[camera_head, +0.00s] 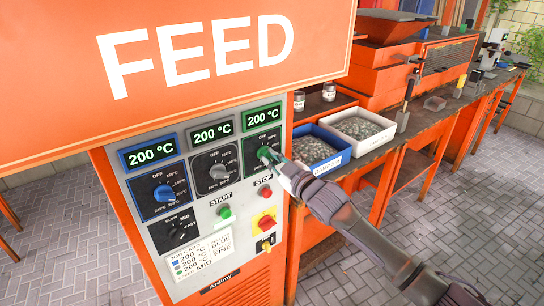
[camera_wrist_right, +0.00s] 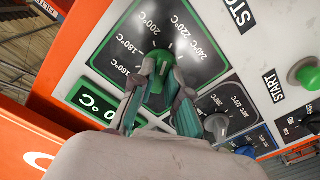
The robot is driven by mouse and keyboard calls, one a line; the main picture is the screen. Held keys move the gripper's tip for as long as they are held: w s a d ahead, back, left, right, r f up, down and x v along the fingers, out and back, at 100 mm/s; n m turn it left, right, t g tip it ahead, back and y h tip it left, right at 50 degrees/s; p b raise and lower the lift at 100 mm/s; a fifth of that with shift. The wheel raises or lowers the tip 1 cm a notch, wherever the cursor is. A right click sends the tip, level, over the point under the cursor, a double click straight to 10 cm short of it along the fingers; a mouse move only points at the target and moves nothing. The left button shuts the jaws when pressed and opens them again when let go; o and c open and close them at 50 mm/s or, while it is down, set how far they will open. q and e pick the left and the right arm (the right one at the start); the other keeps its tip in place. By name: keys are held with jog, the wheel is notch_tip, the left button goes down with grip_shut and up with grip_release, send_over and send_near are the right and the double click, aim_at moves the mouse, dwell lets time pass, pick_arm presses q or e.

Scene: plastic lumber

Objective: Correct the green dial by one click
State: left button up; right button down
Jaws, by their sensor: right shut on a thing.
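The green dial (camera_head: 264,153) sits on a dark temperature plate at the upper right of the control panel (camera_head: 190,232). My right gripper (camera_head: 273,158) reaches it from the right, fingers at the knob. In the right wrist view the two fingers (camera_wrist_right: 159,78) are closed around the green knob (camera_wrist_right: 160,58), on a scale with marks from 160 °C to 220 °C and more. The fingers partly cover the knob, so I cannot tell its exact setting. The green-framed display (camera_head: 262,117) above it reads 200 °C. My left gripper is not in view.
A blue dial (camera_head: 163,192) and a grey dial (camera_head: 218,171) sit left of the green one. Below are a green start button (camera_head: 224,211), a red stop button (camera_head: 265,192) and a red-yellow switch (camera_head: 266,221). A printed settings card (camera_head: 203,254) is lower left. Bins (camera_head: 362,126) stand on the right bench.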

jog(key=shift+f+m, duration=0.15)
jog(key=shift+m, duration=0.75)
jog(key=c, duration=1.2)
grip_release()
jog(key=shift+o, duration=0.2)
jog(key=v, duration=1.2)
